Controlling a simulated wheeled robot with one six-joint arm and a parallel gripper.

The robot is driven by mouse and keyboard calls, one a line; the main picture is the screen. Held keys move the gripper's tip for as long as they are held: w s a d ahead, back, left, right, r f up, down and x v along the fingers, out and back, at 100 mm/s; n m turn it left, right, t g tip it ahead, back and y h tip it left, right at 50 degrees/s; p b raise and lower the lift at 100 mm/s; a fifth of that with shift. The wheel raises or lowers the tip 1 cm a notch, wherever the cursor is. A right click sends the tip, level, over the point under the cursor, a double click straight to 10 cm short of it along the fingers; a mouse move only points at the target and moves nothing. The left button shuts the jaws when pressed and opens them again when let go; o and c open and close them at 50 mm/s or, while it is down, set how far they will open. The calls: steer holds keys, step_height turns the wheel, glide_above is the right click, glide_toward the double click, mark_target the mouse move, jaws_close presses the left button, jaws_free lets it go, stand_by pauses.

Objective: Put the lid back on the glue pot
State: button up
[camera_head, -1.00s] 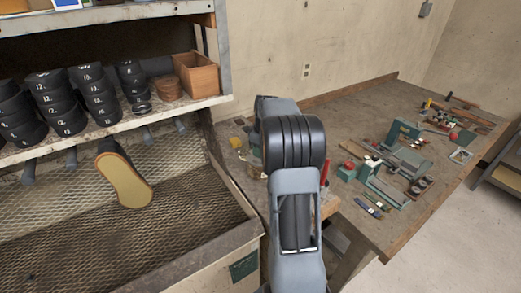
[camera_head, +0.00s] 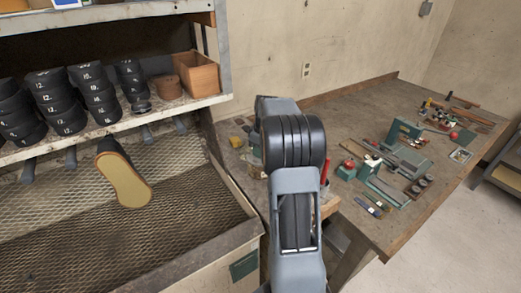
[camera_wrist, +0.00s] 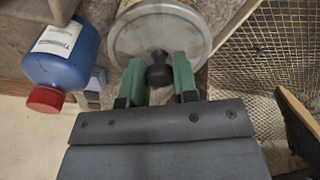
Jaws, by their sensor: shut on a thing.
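In the wrist view my gripper (camera_wrist: 159,74) has its two green fingers on either side of the black knob (camera_wrist: 158,70) of a round grey lid (camera_wrist: 128,42) and is shut on it. The glue pot (camera_wrist: 150,5), a pale cylinder, shows just past the lid's far rim. The lid lines up closely with the pot, but I cannot tell whether it rests on it or hangs slightly apart. In the head view my arm hides the gripper, lid and pot.
A blue bottle (camera_wrist: 62,55) with a red cap stands close left of the lid. A wire mesh tray (camera_head: 60,235) lies to the left, with a shoe sole (camera_head: 124,180) above it. The workbench (camera_head: 350,115) holds tools and a green machine (camera_head: 404,131) at right.

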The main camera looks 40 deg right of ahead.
stand_by(0.3)
steer(key=o, duration=1.5)
steer(key=shift+r, duration=0.15)
steer(key=shift+r+p, duration=2.65)
steer(key=shift+r, duration=0.7)
jaws_close()
steer(key=shift+f, duration=0.3)
